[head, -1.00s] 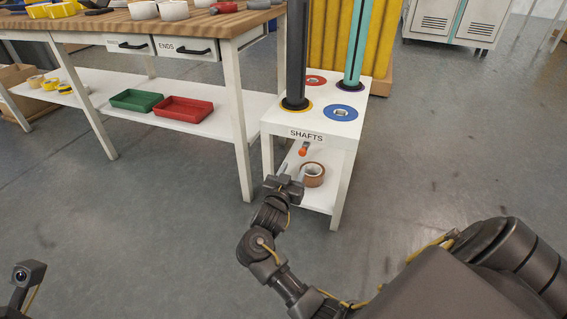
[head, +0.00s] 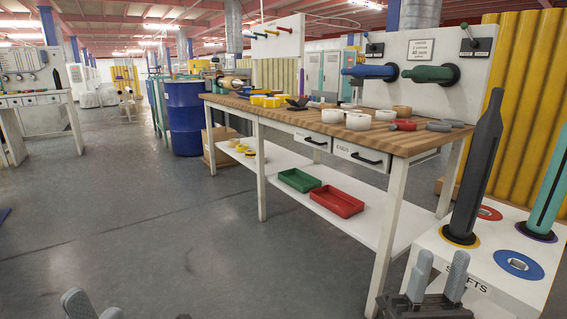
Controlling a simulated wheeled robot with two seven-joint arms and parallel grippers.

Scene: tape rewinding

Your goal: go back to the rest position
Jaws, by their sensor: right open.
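My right gripper (head: 439,266) is at the bottom right, in front of the white shaft stand (head: 425,243). Its two grey fingers point up with an empty gap between them, so it is open. My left gripper (head: 92,304) is only partly in view at the bottom left edge. Grey tips show there, and the rest is cut off, so I cannot tell its opening. It is over bare floor, apart from any object.
The wooden-topped workbench (head: 421,142) holds tape rolls and tools. Red (head: 337,202) and green (head: 299,180) trays lie on its lower shelf. A dark shaft (head: 476,170) and a teal shaft (head: 552,185) stand upright on the stand.

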